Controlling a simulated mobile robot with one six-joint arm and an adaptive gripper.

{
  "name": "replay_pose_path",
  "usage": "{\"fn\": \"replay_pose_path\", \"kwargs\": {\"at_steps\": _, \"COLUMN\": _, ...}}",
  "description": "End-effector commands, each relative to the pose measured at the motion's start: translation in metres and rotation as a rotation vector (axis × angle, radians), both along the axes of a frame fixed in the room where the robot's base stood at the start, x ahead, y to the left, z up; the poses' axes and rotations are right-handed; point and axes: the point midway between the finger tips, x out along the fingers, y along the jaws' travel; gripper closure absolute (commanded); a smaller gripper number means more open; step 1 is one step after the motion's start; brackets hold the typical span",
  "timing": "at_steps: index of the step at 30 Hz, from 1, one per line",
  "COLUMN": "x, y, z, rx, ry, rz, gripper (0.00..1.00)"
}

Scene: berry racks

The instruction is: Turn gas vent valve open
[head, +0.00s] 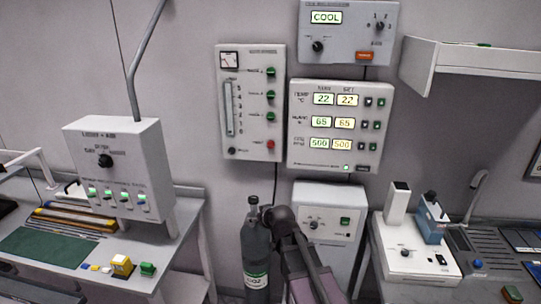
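No part is readably labelled as the gas vent valve. A wall panel (250,100) with a dial gauge and a flow tube carries several green knobs, a red button (270,145) and a black knob (231,151); its small labels are too blurred to read. A dark gas cylinder (256,250) with a white label stands upright below it, its top fitting (254,204) partly beside my dark arm. My arm rises from the bottom edge and covers the cylinder's right side. I cannot make out my gripper's fingers.
A lamp control box (122,181) stands over the left bench. The right bench holds a white device (415,270), under a wall shelf (470,58).

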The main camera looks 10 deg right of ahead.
Motion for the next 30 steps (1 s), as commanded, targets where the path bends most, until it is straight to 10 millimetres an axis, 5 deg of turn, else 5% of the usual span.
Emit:
{"fn": "replay_pose_path", "kwargs": {"at_steps": 6, "x": 0.056, "y": 0.011, "z": 0.02, "rx": 0.026, "ry": -0.302, "rz": -0.031, "gripper": 0.22}}
{"fn": "replay_pose_path", "kwargs": {"at_steps": 15, "x": 0.104, "y": 0.004, "z": 0.057, "rx": 0.027, "ry": -0.676, "rz": -0.18, "gripper": 0.22}}
{"fn": "replay_pose_path", "kwargs": {"at_steps": 30, "x": 0.123, "y": -0.035, "z": 0.087, "rx": -0.04, "ry": -1.043, "rz": -0.535, "gripper": 0.22}}
